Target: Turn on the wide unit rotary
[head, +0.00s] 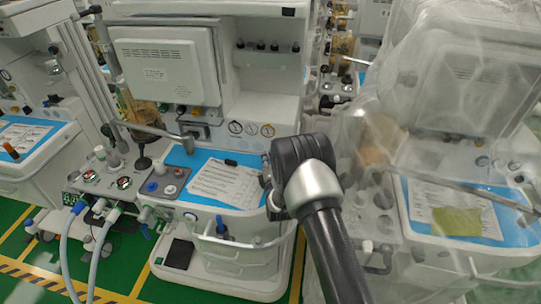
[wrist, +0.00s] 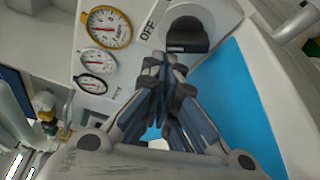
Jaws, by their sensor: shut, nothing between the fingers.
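The rotary is a black knob (wrist: 187,36) on a white panel, at the top of the wrist view, with a black OFF label (wrist: 149,30) beside it. My gripper (wrist: 165,68) is shut and empty, its fingertips just below the knob in the picture. I cannot tell whether the tips touch the knob. The wide unit (head: 262,100) is the white cart in the middle of the head view. There my dark wrist and arm cover the knob and the gripper.
Three round gauges (wrist: 105,30) sit left of the knob. A blue worktop (wrist: 232,105) with a paper sheet (head: 224,184) lies below the panel. A plastic-covered cart (head: 455,120) stands close on the right. Grey hoses (head: 94,250) hang at the left.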

